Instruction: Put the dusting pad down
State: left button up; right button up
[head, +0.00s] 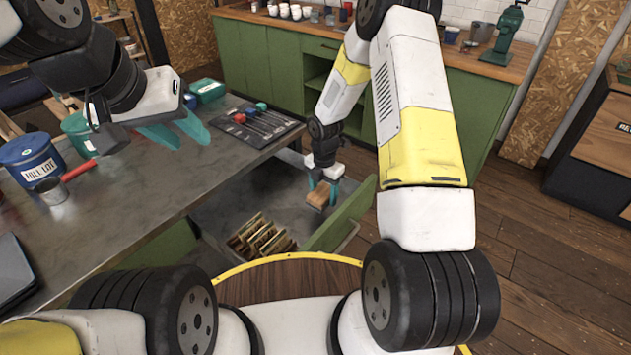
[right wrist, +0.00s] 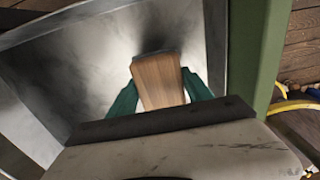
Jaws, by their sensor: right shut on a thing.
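The dusting pad, a wooden-backed block (head: 319,197), is between the teal fingers of my right gripper (head: 322,190). In the right wrist view the pad (right wrist: 158,82) shows its wood face, with a teal finger on each side. My right gripper (right wrist: 163,95) is shut on it, over the open metal drawer (head: 219,209). Whether the pad touches the drawer floor I cannot tell. The drawer also fills much of the right wrist view (right wrist: 60,88). My left gripper (head: 180,132) is over the worktop, its teal fingers apart and nothing seen between them.
A divided holder (head: 262,237) with upright slats stands in the near part of the drawer. The green drawer front (head: 342,217) stands right of the drawer.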

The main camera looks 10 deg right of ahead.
aim_at(324, 191)
jog(key=shift+f, duration=2.1)
jog(key=o, duration=1.3)
jog(key=shift+f, duration=0.1)
notch_tip(324, 191, up, 12)
jog(key=shift+f, duration=0.1)
jog(key=s+d+r+m+t, duration=0.1)
jog(key=s+r+m, duration=0.25)
jog(key=r, duration=0.45)
jog(key=s+d+r+m+t, duration=0.1)
jog(key=s+r+m, duration=0.1)
jog(key=r+m, duration=0.4)
jog(key=s+d+r+m+t, duration=0.1)
jog(key=s+r+m, duration=0.2)
jog(key=r, duration=0.6)
jog(key=s+r+m+t+y, duration=0.1)
jog(key=s+r+m, duration=0.3)
jog(key=s+m, duration=0.3)
jog(key=s+r+m+t+y, duration=0.1)
jog(key=s+r+m+t, duration=0.1)
jog(key=s+r+m, duration=0.3)
jog(key=s+m, duration=0.2)
jog(key=s, duration=0.2)
jog(key=shift+a, duration=0.2)
